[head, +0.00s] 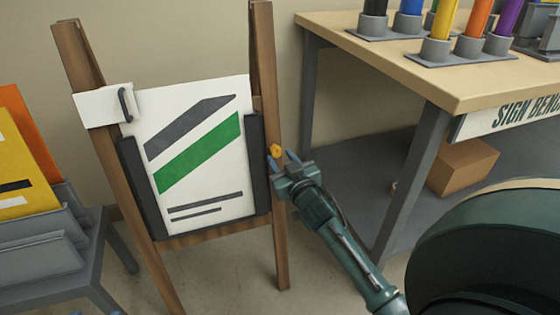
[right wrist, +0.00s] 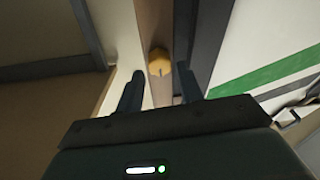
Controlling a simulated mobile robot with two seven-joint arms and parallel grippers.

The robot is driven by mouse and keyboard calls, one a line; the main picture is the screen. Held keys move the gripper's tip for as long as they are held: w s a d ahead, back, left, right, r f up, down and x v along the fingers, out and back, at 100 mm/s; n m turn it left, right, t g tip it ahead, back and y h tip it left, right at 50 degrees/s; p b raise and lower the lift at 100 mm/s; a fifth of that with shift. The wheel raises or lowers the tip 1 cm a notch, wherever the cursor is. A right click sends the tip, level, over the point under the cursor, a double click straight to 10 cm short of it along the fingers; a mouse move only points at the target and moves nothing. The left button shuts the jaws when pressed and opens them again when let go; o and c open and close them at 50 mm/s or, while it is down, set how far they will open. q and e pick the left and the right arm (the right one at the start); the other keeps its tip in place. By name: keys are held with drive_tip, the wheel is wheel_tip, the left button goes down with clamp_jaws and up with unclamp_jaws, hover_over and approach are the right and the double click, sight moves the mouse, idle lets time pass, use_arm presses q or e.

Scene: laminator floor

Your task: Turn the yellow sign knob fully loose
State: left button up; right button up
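The yellow sign knob (head: 277,151) sits on the right wooden post of the easel, beside the dark right-hand clamp rail of the sign board (head: 205,165). In the right wrist view the knob (right wrist: 159,62) shows ahead, between the two fingertips, with a small dark mark on its lower edge. My right gripper (head: 283,159) is open at the knob, one finger on each side; the wrist view shows its fingers (right wrist: 160,75) apart with gaps beside the knob. I cannot tell contact. My left gripper is not in view.
The wooden easel (head: 283,240) holds the white board with dark and green stripes. A white plate with a dark handle (head: 124,104) is at its upper left. A sign bench (head: 430,75) with coloured cylinders stands right. A grey rack (head: 40,255) of coloured panels is left.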

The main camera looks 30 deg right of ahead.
drive_tip(key=shift+w+d, duration=0.15)
drive_tip(key=shift+w, duration=0.65)
drive_tip(key=shift+c, duration=0.3)
drive_tip(key=c, duration=0.6)
drive_tip(key=shift+c, duration=0.2)
